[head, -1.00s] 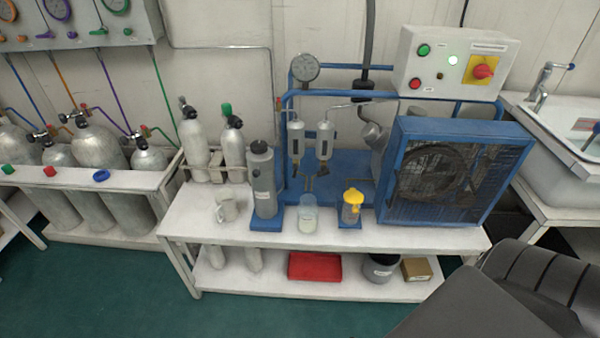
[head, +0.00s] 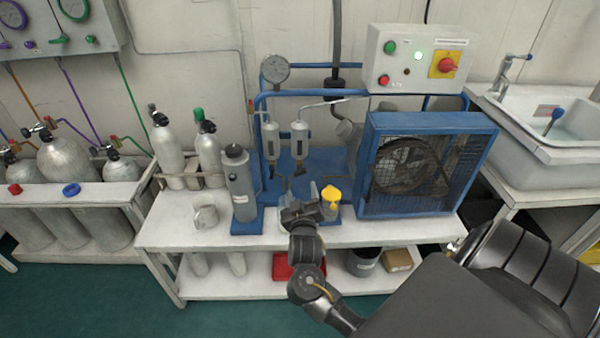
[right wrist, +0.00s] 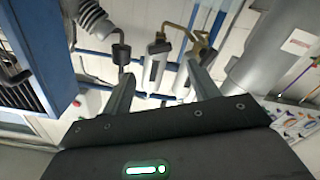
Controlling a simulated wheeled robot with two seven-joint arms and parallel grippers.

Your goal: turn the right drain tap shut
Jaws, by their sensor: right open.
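Two grey separators with sight windows hang on the blue compressor frame. The right separator (head: 299,143) has its small dark drain tap (head: 299,170) below it; the tap's setting is too small to tell. The left separator (head: 271,142) stands beside it. My right gripper (head: 299,208) is in front of and below the right tap, apart from it, over the bench. In the right wrist view, its two fingers (right wrist: 160,72) are spread with nothing held. Both separators and brass drain fittings (right wrist: 178,31) show beyond the fingers there. My left gripper is not in view.
A yellow-topped jar (head: 331,199) stands just right of my right gripper. A grey cylinder (head: 240,188) stands left and the blue caged fan (head: 425,165) right. A clear beaker on the bench is mostly hidden behind my gripper. A white mug (head: 205,216) sits further left.

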